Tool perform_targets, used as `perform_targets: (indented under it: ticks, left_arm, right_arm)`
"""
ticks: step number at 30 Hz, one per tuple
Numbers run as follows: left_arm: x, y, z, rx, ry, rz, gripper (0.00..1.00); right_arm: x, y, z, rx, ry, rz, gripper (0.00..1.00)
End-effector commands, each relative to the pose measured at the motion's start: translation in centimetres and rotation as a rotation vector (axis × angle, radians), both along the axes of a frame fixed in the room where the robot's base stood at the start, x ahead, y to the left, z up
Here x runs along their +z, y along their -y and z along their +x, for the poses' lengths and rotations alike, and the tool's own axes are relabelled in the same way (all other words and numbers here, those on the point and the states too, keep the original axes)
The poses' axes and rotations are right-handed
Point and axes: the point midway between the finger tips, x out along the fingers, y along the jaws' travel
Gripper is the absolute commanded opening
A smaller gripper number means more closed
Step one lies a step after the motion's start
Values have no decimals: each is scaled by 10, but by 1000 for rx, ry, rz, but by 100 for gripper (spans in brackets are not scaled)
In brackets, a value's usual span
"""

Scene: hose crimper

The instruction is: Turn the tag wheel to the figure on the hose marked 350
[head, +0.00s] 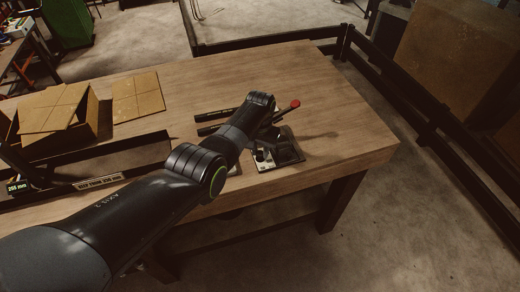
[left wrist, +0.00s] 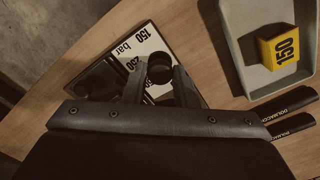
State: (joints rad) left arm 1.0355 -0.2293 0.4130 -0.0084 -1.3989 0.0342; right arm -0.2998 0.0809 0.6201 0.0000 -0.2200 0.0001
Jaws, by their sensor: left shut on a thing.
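In the left wrist view my left gripper (left wrist: 159,72) is shut on a round black knob, its two fingers on either side of it. The knob (left wrist: 160,67) stands over a black and white plate (left wrist: 148,42) printed "150 bar" and a partly hidden "250". I cannot read which figure the knob is set to. In the head view my left arm reaches over this plate (head: 284,160) and hides the fingers. Two black hoses (left wrist: 289,103) lie to the right in the wrist view; their visible lettering shows no figure. My right gripper is not in view.
A red-tipped lever (head: 295,104) rises beside the plate. Cardboard boxes (head: 58,112) stand at the table's left. The wooden table (head: 345,120) is clear to the right.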

Motion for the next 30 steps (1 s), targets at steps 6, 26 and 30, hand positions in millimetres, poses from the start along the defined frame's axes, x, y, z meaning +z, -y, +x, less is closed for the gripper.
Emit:
perform_targets:
  ticks: [6,26,30]
  left_arm:
    - [2,0,2,30,5,-1,2]
    - [1,0,1,31,3,0,47]
    - [1,0,1,31,2,-1,47]
  right_arm:
    - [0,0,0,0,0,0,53]
    - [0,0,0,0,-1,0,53]
    - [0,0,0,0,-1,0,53]
